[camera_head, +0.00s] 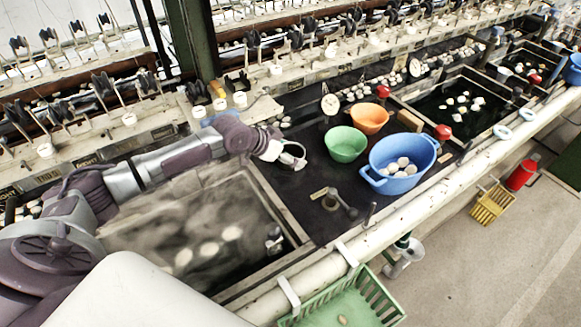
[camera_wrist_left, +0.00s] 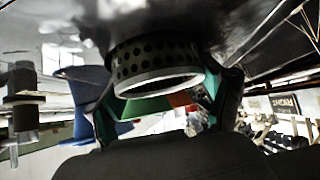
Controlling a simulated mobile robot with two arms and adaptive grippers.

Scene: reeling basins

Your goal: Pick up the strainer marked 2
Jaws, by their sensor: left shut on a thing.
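My left gripper (camera_head: 287,152) reaches in from the left over the dark worktop, just left of the green bowl. In the left wrist view, a dark metal strainer with a perforated wall and a pale rim (camera_wrist_left: 158,62) sits between the two fingers, and the gripper is shut on it. In the head view only a small round end shows at the gripper, and I cannot make out the strainer clearly. No number 2 is readable on it. My right gripper is not in view.
The green bowl (camera_head: 346,143), an orange bowl (camera_head: 369,118) and a blue basin (camera_head: 379,180) with several white cocoons stand to the right. A water basin (camera_head: 256,265) lies below my left arm. A metal tap-like fitting (camera_head: 333,198) rises from the worktop in front.

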